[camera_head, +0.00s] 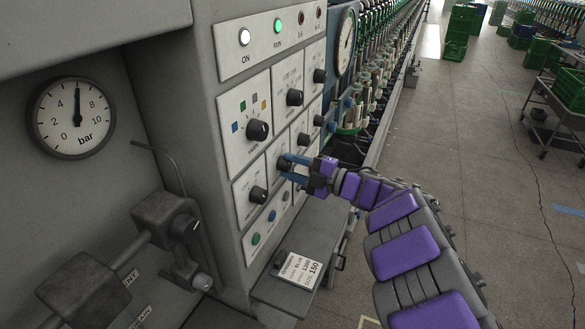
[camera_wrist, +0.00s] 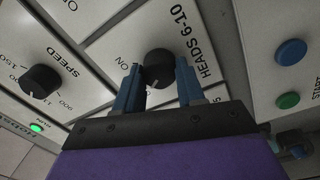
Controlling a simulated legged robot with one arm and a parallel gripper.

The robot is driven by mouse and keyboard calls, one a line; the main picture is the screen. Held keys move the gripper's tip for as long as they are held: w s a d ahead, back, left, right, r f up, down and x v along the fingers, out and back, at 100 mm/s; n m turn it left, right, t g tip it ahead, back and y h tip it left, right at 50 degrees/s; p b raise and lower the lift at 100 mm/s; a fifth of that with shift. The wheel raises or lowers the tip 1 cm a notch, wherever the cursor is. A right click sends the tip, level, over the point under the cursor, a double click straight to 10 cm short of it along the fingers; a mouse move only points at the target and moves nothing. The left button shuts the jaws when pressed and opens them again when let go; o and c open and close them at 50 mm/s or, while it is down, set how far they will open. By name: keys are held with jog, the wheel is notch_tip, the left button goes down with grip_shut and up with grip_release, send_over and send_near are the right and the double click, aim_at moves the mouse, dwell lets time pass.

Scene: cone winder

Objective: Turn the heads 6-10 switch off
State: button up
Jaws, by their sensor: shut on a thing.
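The heads 6-10 switch is a round black knob (camera_wrist: 158,66) on a light panel, with "HEADS 6-10" printed beside it and "ON" on its left in the wrist view. My gripper (camera_wrist: 158,88) has its two blue fingers on either side of the knob and is shut on it. In the head view my gripper (camera_head: 288,168) reaches the panel from the right, and the dark knob (camera_head: 283,164) shows partly between the fingers. I cannot tell for sure which way the knob's mark points.
A speed knob (camera_wrist: 41,82) is left of the switch; a blue button (camera_wrist: 291,52) and a green start button (camera_wrist: 288,100) are right. Other black knobs (camera_head: 257,130) surround it in the head view. A label card (camera_head: 300,269) lies below.

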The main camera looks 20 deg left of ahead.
jog(key=shift+s+f, duration=0.1)
jog(key=shift+f, duration=0.05)
jog(key=o, duration=1)
jog(key=shift+o, duration=0.2)
jog(key=shift+d, duration=0.1)
jog(key=s+d+p, duration=0.1)
jog(key=d, duration=1.6)
jog(key=shift+s+f+p, duration=0.3)
jog(key=shift+f+p, duration=0.05)
jog(key=shift+p, duration=0.05)
